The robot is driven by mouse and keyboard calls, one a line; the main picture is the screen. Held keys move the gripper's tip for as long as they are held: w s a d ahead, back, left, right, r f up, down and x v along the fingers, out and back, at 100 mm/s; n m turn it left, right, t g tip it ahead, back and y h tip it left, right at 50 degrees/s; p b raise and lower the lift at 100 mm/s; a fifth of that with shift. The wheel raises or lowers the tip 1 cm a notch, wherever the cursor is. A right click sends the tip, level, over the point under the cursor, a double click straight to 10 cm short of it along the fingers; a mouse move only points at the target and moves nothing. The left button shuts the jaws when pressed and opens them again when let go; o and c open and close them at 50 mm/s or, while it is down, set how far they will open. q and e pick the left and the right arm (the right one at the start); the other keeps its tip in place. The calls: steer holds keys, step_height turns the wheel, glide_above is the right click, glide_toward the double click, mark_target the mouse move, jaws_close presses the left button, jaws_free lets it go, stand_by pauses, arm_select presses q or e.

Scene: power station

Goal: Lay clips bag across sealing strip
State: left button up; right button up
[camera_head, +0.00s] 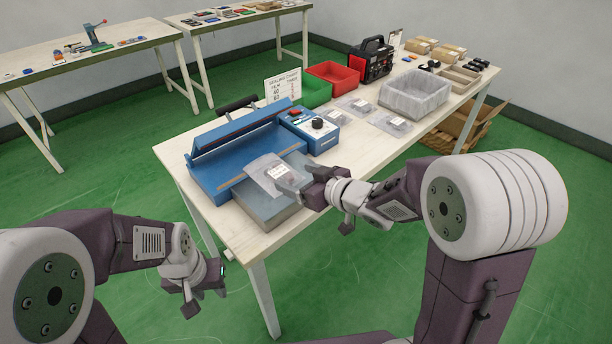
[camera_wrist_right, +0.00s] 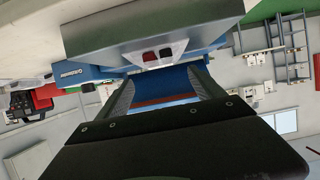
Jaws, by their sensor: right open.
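The clips bag (camera_head: 268,174), clear with a white label, lies over the grey block (camera_head: 268,208) in front of the blue sealer (camera_head: 215,178). Its upper end reaches the sealer's front edge. The sealer's lid is raised; a reddish strip (camera_head: 232,132) shows on it. In the right wrist view the bag (camera_wrist_right: 165,52) hangs at the grey block's edge, and a reddish strip (camera_wrist_right: 165,103) shows between the fingers. My right gripper (camera_head: 292,194) is open beside the bag's right side; I see nothing between its fingers. My left gripper (camera_head: 203,290) hangs empty before the table; its opening is unclear.
The sealer's control box (camera_head: 310,129) stands right of the lid. A sign (camera_head: 283,86) stands behind the sealer. The table's front left corner is clear.

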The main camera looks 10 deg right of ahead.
steer(key=v, duration=0.3)
steer(key=shift+s+d+r+p, duration=0.1)
steer(key=shift+s+d+p, duration=0.05)
steer(key=shift+s+p, duration=0.15)
steer(key=s+d+f+m+g+h, duration=0.2)
steer(key=d+f+m+h, duration=0.2)
steer(key=d+f+h, duration=0.5)
steer(key=s+f+m+g, duration=0.1)
steer(key=s+g, duration=0.1)
steer(key=s, duration=0.3)
steer(key=s+d+f+m+g, duration=0.1)
steer(key=s+f+g, duration=0.1)
steer(key=s, duration=0.3)
steer(key=s+d+f+m+g+y, duration=0.1)
steer(key=s+g, duration=0.2)
steer(key=s, duration=0.2)
steer(key=shift+s+f+g, duration=0.25)
steer(key=shift+f+g, duration=0.05)
steer(key=shift+g, duration=0.1)
